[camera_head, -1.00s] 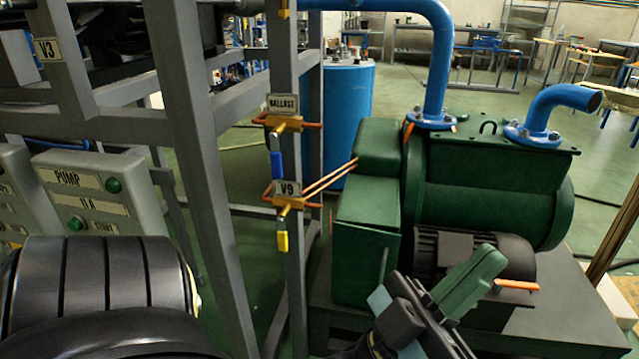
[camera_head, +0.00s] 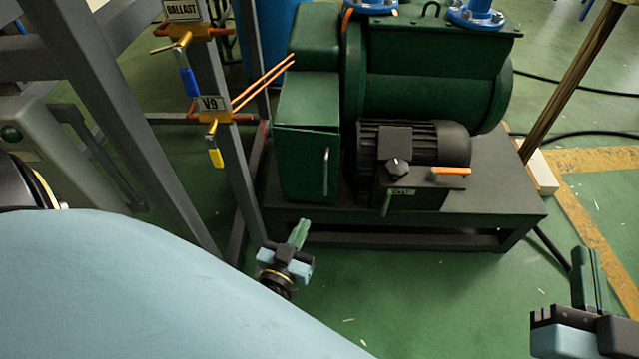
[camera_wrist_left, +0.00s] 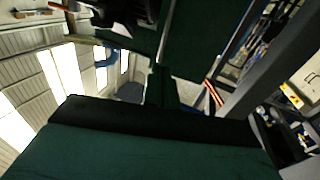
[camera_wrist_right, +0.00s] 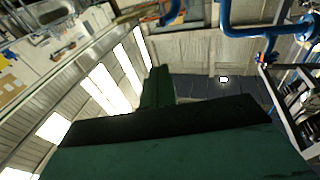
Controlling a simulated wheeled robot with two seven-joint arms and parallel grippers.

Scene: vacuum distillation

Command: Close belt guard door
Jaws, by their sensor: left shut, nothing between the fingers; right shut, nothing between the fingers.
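The belt guard is a green box at the left end of the green pump. Its door (camera_head: 302,165) faces the front and carries a thin silver upright handle (camera_head: 326,171) near its right edge. The door appears to sit against the box, with no clear gap, though a small one is hard to rule out. My left gripper (camera_head: 299,233) is shut and empty, low in front of the door and apart from it. My right gripper (camera_head: 587,277) is shut and empty at the lower right, far from the door. Each wrist view shows green finger surfaces up close.
The pump (camera_head: 430,90) and its dark motor (camera_head: 415,145) with an orange lever (camera_head: 450,171) stand on a dark base (camera_head: 490,210). A grey frame post (camera_head: 228,140) with the yellow-handled V9 valve (camera_head: 215,156) stands left of the guard. Floor in front is clear.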

